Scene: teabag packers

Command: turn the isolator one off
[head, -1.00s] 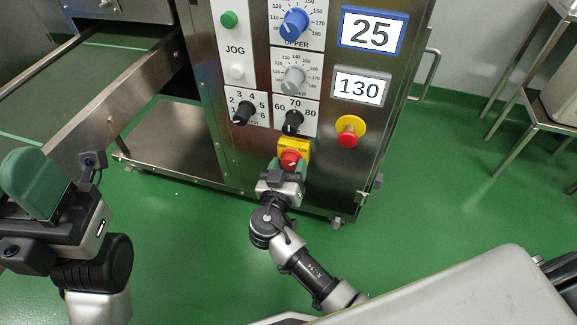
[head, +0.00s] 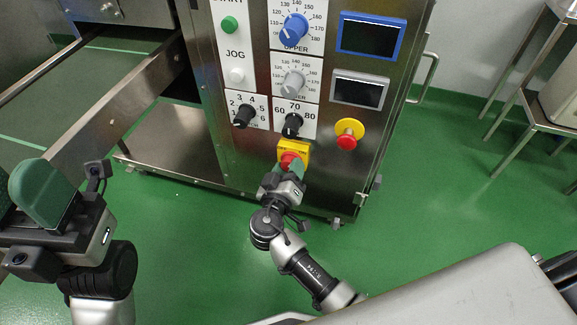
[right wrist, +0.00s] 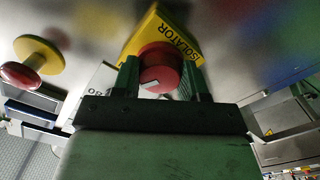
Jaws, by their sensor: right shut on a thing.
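The isolator is a red knob (right wrist: 160,68) on a yellow plate (right wrist: 178,36) lettered ISOLATOR in the right wrist view. In the head view its yellow plate (head: 294,147) is low on the steel control panel, and the red knob is partly hidden by my gripper. My right gripper (head: 287,168) is shut on the knob, with one green finger on each side of it in the right wrist view. A pale mark shows on the knob's face. My left gripper (head: 21,190) is open and empty at the left edge, away from the panel; one finger is partly cut off.
A red button on a yellow disc (head: 347,138) is right of the isolator. Black dials (head: 292,124) sit above it. The blue-framed display (head: 370,36) and grey-framed display (head: 358,92) are dark. A conveyor rail (head: 115,100) runs at the left. Green floor lies in front.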

